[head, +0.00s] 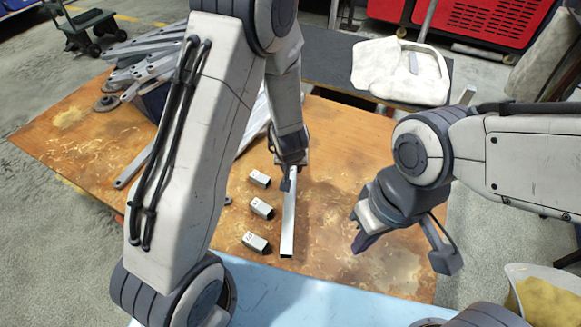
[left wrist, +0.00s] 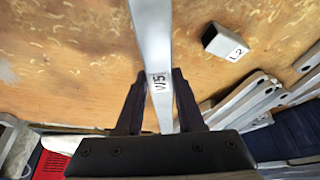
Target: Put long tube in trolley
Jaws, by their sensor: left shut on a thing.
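The long tube (head: 288,225) is a straight silver square bar over the wooden table, its near end toward the table's front edge. My left gripper (head: 290,180) is shut on it near its far part. In the left wrist view the tube (left wrist: 152,35) runs between both fingers (left wrist: 158,88), with a dark handwritten mark at the grip. Whether the tube touches the table I cannot tell. A small dark green trolley (head: 90,27) stands on the floor at the far left. My right gripper (head: 362,232) hangs over the table's right side, apart from the tube; its finger gap is unclear.
Grey brackets (head: 150,60) are piled at the back left. A pale cushion-like piece (head: 400,62) lies on a dark bench. Red crates (head: 490,22) are behind.

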